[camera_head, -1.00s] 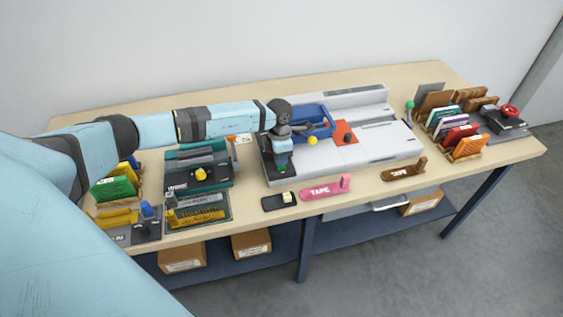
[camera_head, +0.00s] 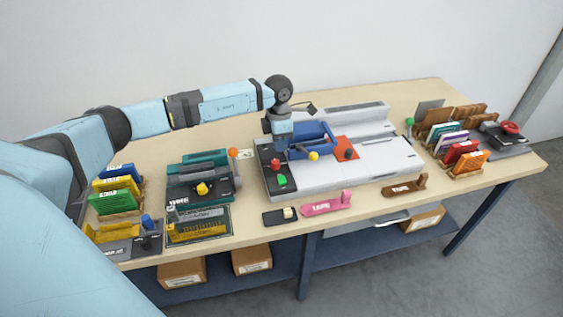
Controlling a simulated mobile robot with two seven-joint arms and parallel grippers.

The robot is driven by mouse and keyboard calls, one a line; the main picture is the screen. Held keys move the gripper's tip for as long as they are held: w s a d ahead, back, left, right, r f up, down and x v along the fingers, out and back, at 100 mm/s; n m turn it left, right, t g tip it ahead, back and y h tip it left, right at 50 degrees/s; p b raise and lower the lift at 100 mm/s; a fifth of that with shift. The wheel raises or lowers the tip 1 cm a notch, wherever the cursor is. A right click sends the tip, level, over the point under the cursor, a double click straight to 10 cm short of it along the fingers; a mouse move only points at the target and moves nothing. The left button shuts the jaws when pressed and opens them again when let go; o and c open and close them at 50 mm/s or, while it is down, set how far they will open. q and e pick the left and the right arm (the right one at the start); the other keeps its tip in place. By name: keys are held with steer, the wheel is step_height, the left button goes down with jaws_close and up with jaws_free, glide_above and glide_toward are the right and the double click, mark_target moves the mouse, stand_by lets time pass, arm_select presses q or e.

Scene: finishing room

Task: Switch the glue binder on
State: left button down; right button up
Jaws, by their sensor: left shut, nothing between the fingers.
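The glue binder (camera_head: 385,165) is a long light-grey machine on the bench. It has a blue carriage (camera_head: 310,133) with a yellow knob (camera_head: 314,156) and an orange-red plate (camera_head: 346,149) with a dark knob. At its left end is a dark control panel (camera_head: 264,170) with a green button (camera_head: 281,181) at the front and a red button (camera_head: 275,163) behind it. My left gripper (camera_head: 277,136) is shut and empty, above the back of the panel, behind the red button and apart from the green one. I see no lit lamp. My right gripper is not in view.
Left of the binder are a teal machine (camera_head: 190,186) with a yellow knob and racks of coloured booklets (camera_head: 114,202). More booklets (camera_head: 462,152) stand at the right.

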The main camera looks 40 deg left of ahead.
arm_select(q)
step_height(320, 180, up, 3)
steer(key=shift+w+a, duration=0.1)
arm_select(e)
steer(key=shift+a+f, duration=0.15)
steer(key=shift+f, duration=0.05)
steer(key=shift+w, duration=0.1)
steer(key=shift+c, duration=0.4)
